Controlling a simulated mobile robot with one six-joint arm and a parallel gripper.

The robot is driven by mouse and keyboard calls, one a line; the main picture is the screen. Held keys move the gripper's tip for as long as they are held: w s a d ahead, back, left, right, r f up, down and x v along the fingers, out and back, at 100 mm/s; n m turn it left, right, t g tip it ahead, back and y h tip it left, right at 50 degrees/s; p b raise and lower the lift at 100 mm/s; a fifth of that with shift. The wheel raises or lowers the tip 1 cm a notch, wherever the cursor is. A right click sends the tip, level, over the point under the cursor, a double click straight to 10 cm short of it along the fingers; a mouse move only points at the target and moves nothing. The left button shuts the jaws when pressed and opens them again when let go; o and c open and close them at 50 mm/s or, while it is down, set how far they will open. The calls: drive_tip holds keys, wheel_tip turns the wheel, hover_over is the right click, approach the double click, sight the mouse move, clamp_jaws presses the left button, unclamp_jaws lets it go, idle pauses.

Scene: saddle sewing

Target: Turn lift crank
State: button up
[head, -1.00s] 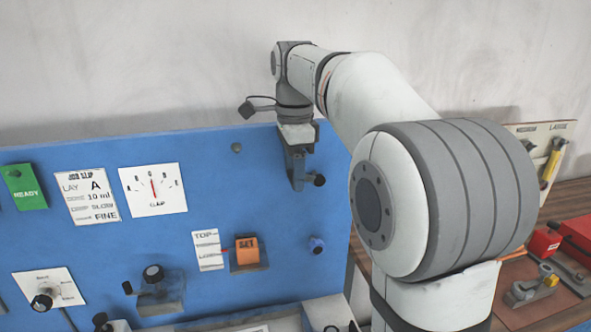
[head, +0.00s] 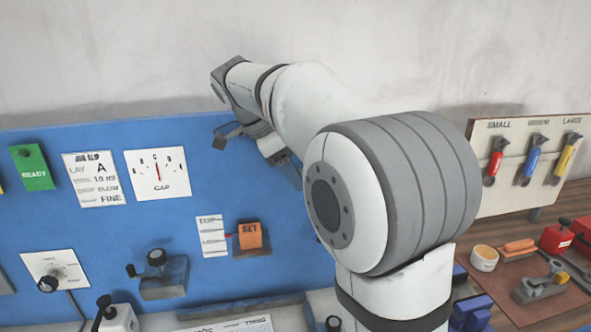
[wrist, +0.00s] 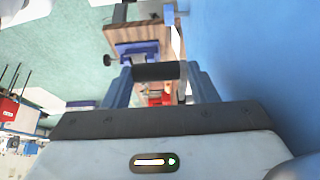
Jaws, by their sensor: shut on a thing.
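My gripper (wrist: 157,73) is shut on a short black cylindrical grip (wrist: 155,72), which lies across between its two blue-grey fingers in the wrist view. A thin grey bar (wrist: 182,82) shows at the right end of the grip, close to the blue panel. I take the grip to be the lift crank's handle, but its hub is not clearly visible. In the head view my wrist tilts down against the blue panel (head: 120,225); my arm hides the fingertips and the grip. An orange SET block (head: 250,238) stands beside a white scale marked TOP (head: 211,236).
The panel also carries a green READY tag (head: 31,168), a GAP dial (head: 158,175) and a black knob on a bracket (head: 157,260). A board with coloured tools (head: 528,160) stands at the right, above a cluttered bench. The wall above the panel is bare.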

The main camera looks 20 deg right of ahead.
drive_tip(key=shift+s+a+f+h, duration=0.15)
drive_tip(key=shift+f+h, duration=0.15)
drive_tip(key=shift+f, duration=0.15)
drive_tip(key=o, duration=1.2)
drive_tip(key=shift+s+r, duration=0.15)
drive_tip(key=shift+s, duration=0.05)
drive_tip(key=shift+w, duration=0.1)
drive_tip(key=shift+r, duration=0.1)
drive_tip(key=shift+b+v, duration=0.3)
drive_tip(key=shift+v, duration=3.5)
